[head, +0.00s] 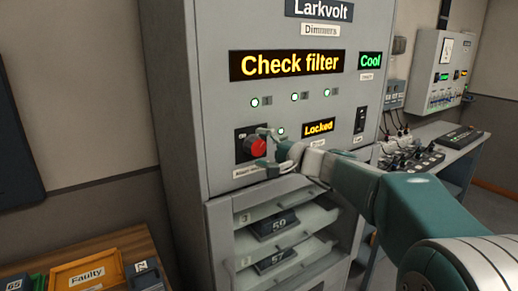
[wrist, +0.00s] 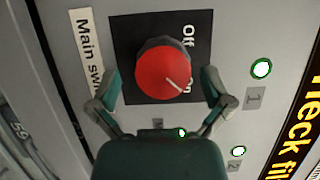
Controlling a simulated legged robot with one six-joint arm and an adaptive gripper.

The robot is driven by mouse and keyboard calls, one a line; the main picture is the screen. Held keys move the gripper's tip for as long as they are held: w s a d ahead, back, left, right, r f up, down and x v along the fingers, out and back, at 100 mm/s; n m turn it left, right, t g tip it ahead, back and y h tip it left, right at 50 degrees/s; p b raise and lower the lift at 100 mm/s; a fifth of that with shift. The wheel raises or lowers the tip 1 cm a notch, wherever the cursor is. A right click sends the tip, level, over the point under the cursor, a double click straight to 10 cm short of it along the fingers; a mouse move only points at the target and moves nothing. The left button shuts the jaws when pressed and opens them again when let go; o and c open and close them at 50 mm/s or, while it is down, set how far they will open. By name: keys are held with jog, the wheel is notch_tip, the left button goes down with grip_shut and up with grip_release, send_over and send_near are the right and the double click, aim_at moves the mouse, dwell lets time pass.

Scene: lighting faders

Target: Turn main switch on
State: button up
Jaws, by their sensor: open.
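The main switch is a red round knob (head: 255,146) on a black plate (head: 240,133) on the front of the grey Larkvolt dimmer cabinet (head: 178,100). In the wrist view the red knob (wrist: 163,72) sits on its plate (wrist: 122,40), with "Off" and a partly hidden "On" at its right edge. Its white line points to the lower right, towards the "On" side. My gripper (head: 268,149) is at the knob. In the wrist view my gripper (wrist: 160,88) is open, one finger on each side of the knob; I cannot tell whether they touch it.
Displays on the cabinet read "Check filter" (head: 287,64), "Cool" (head: 370,61) and "Locked" (head: 319,127). A black rocker switch (head: 361,119) is to the right. Below are open shelves with modules (head: 272,226). A wooden table with an orange "Faulty" tray (head: 62,281) stands at lower left.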

jog(key=v, duration=1.1)
jog(key=shift+s+d, duration=0.25)
jog(key=shift+d, duration=0.05)
jog(key=shift+f, duration=0.2)
jog(key=s+a+f+n+g+h, duration=0.2)
jog(key=s+f+h, duration=0.15)
jog(key=s, duration=0.45)
jog(key=s+a+f+n+g+h, duration=0.1)
jog(key=s+f+g+h, duration=0.2)
jog(key=s+f, duration=0.3)
jog(key=s+d+f+n+h, duration=0.2)
jog(key=s+d+f+h, duration=0.2)
jog(key=s, duration=0.3)
jog(key=s+d+f+n+h, duration=0.1)
jog(key=s+d+f+h, duration=0.3)
jog(key=s, duration=0.3)
jog(key=shift+d+n+t, duration=0.4)
jog(key=shift+d, duration=0.3)
jog(key=shift+h, duration=0.25)
